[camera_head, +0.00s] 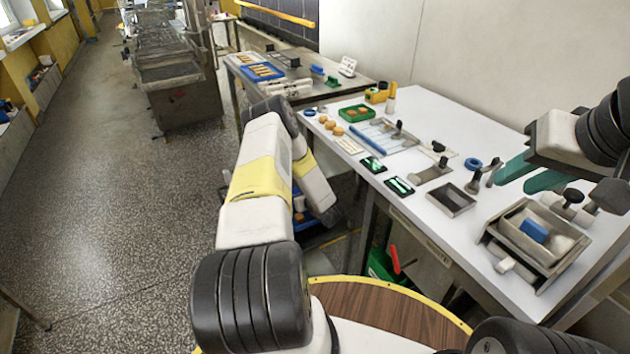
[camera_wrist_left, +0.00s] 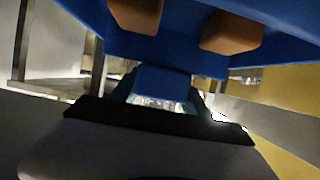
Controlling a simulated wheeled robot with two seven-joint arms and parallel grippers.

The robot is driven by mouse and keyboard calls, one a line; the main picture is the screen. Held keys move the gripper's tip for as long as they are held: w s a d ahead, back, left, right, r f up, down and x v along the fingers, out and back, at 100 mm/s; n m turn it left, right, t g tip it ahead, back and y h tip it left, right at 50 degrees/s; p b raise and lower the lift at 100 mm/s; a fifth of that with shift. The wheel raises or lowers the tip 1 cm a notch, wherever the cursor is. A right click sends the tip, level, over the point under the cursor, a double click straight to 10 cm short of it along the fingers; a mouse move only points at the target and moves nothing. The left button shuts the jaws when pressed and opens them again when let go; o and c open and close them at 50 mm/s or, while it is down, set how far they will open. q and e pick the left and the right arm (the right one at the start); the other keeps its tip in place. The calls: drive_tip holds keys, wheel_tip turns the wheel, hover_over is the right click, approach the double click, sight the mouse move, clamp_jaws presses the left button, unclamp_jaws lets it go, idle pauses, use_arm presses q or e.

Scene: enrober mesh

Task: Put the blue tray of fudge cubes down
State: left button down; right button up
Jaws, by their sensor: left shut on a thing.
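The blue tray (camera_wrist_left: 250,37) fills the top of the left wrist view, with brown fudge cubes (camera_wrist_left: 232,33) in it. My left gripper (camera_wrist_left: 160,92) is shut on a blue tab of the tray, one green finger on each side. In the head view my left arm hides most of the tray; a bit of blue (camera_head: 308,226) shows low beside the arm, left of the white table. The left fingers are hidden there. My right gripper (camera_head: 530,173) is over the right part of the white table, its green fingers apart and empty.
The white table (camera_head: 430,118) carries a green tray (camera_head: 357,113), black pads, metal tools and a metal box (camera_head: 536,236) with a blue block. A farther metal table (camera_head: 318,78) holds another blue tray (camera_head: 262,73). Speckled floor (camera_head: 130,220) is open at left.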

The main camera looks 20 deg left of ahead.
use_arm(q)
drive_tip(key=shift+w+a, duration=0.2)
drive_tip(key=shift+w, duration=0.1)
drive_tip(key=shift+w+a+f, duration=0.1)
drive_tip(key=shift+w+f, duration=0.05)
drive_tip(key=shift+f, duration=0.7)
drive_tip(key=shift+w+a+f, duration=0.1)
drive_tip(key=shift+w+f, duration=0.05)
drive_tip(key=shift+f, duration=0.7)
drive_tip(key=shift+f, duration=0.1)
drive_tip(key=c, duration=0.5)
unclamp_jaws()
drive_tip(key=shift+f, duration=0.1)
drive_tip(key=shift+s+d+r, duration=0.15)
drive_tip(key=shift+d+r, duration=0.1)
drive_tip(key=shift+d, duration=0.05)
wheel_tip(320, 180, up, 4)
hover_over(304, 220)
drive_tip(key=w+d, duration=0.2)
drive_tip(key=shift+s+d+r, duration=0.1)
drive_tip(key=shift+s+r, duration=0.05)
drive_tip(key=shift+r, duration=0.05)
